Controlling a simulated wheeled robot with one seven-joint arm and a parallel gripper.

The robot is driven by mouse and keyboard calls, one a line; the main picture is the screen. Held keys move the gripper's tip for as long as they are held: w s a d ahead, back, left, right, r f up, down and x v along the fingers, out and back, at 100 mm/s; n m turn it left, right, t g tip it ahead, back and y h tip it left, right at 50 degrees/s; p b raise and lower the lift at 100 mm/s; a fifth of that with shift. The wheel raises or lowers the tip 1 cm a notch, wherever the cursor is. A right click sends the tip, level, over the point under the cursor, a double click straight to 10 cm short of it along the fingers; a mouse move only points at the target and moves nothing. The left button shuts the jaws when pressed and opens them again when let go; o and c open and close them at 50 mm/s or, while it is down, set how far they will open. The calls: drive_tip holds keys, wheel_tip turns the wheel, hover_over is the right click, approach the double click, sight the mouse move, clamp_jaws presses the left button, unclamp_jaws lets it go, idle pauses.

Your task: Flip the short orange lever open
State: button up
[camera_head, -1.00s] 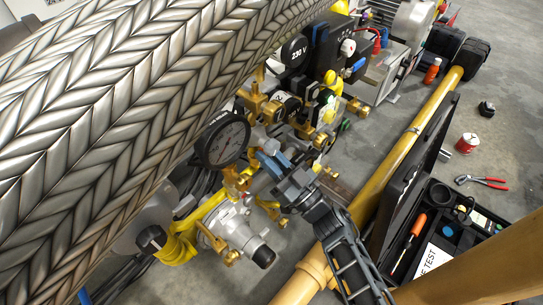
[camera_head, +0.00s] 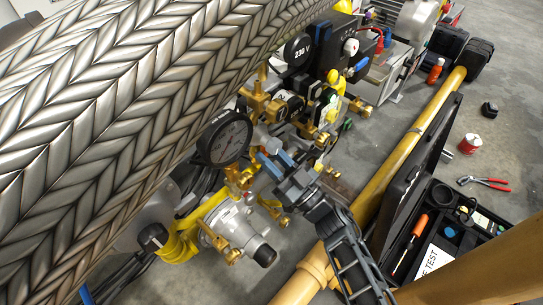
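My gripper (camera_head: 276,163) reaches into the pipework from the lower right, with blue finger pads. The two pads look apart, with a narrow gap between them, and I see nothing held. It is just right of the round black pressure gauge (camera_head: 225,138) and above the grey regulator (camera_head: 238,228). Brass valves and fittings (camera_head: 262,103) crowd around the fingers. I cannot make out the short orange lever clearly; it may be hidden behind the gripper or among the brass parts. I cannot tell whether the fingers touch anything.
A large braided metal hose (camera_head: 120,100) covers the upper left. A yellow pipe (camera_head: 402,150) runs diagonally at the right. Beyond it are an open black tool case (camera_head: 425,225), red-handled pliers (camera_head: 485,183), a red can (camera_head: 469,143) and an orange bottle (camera_head: 435,70) on the floor.

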drive_tip(key=p+v, duration=0.1)
drive_tip(key=v, duration=0.6)
drive_tip(key=shift+s+d+f, duration=0.15)
drive_tip(key=shift+s+d, duration=0.05)
drive_tip(key=shift+s, duration=0.05)
drive_tip(key=s+d+m+t+h, duration=0.25)
drive_tip(key=s+d+h, duration=0.2)
drive_tip(key=s, duration=0.45)
drive_tip(key=s+d+m+t+h, duration=0.25)
drive_tip(key=s+m+h, duration=0.2)
drive_tip(key=s, duration=0.45)
drive_tip(key=s+d+r+m+g+h, duration=0.1)
drive_tip(key=s+d+r+g+h, duration=0.25)
drive_tip(key=s+r, duration=0.55)
drive_tip(key=s+d+r+m+g+h, duration=0.15)
drive_tip(key=s+d+r+h, duration=0.35)
drive_tip(key=s, duration=0.6)
wheel_tip(320, 180, up, 26)
drive_tip(key=y+p, duration=0.1)
drive_tip(key=p, duration=2.4)
drive_tip(key=shift+w+a+g+p, duration=0.2)
drive_tip(key=shift+g+p, duration=0.2)
